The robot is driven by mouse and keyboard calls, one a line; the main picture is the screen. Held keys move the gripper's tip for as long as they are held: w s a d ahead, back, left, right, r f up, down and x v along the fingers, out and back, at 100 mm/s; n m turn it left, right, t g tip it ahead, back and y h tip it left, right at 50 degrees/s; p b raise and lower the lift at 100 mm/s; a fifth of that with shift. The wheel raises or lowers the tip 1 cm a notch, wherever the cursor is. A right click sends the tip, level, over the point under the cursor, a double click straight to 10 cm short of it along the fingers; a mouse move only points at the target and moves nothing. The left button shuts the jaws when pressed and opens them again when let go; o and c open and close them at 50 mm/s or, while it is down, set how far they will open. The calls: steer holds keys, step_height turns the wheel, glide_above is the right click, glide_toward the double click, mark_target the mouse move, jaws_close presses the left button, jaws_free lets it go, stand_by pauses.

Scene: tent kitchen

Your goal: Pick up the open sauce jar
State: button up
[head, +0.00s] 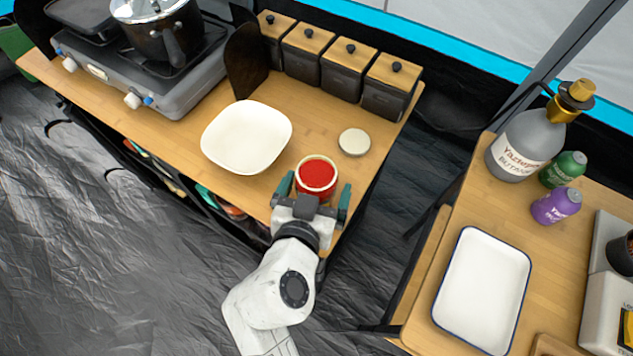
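The open sauce jar (317,174) stands upright on the wooden counter near its right end, with red sauce showing inside its pale rim. My gripper (316,187) reaches in from the front. Its two green fingers are spread wide, one on the left side of the jar and one on the right. A gap seems to show between the fingers and the jar, though the lower part of the jar is hidden by my gripper. A round pale lid (354,142) lies flat on the counter behind and right of the jar.
A white square dish (246,137) sits left of the jar. Several dark canisters with wooden lids (345,62) line the back. A stove (150,75) with a pot stands at the left. A second table at the right holds a white tray (482,290) and bottles.

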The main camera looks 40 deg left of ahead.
mark_target(321, 168)
steer(key=shift+r, duration=0.1)
steer(key=c, duration=1.4)
steer(key=shift+r, duration=0.2)
steer(key=shift+c, duration=0.2)
steer(key=shift+r, duration=1.3)
steer(key=s+d+r, duration=0.7)
steer(key=s+r, duration=0.3)
steer(key=s, duration=0.1)
steer(key=shift+s+d+b, duration=0.25)
steer(key=shift+d+b, duration=0.05)
steer(key=shift+d, duration=0.05)
